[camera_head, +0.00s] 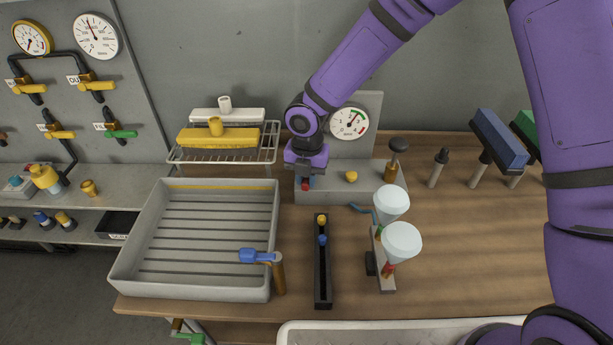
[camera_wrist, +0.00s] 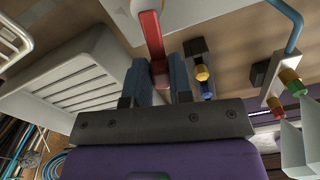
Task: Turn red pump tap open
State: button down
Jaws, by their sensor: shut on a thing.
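The red pump tap (camera_head: 306,185) sits at the left front of the grey pump box (camera_head: 330,193), mostly hidden under my gripper in the head view. In the wrist view the red tap handle (camera_wrist: 152,36) is a long bar running up from between my fingers. My gripper (camera_head: 305,178), also seen in the wrist view (camera_wrist: 160,76), points down at the tap and is shut on it, with one blue finger on each side. A yellow knob (camera_head: 351,176) stands to the right on the same box, and a round gauge (camera_head: 348,123) is on the panel behind.
A black rack (camera_head: 322,285) and a stand with two pale cups (camera_head: 400,242) are in front. A wire rack (camera_head: 226,156) stands behind left; brushes (camera_head: 497,138) are at the right.

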jog(key=c, duration=1)
grip_release()
notch_tip(320, 180, up, 11)
jog(key=shift+d, duration=0.1)
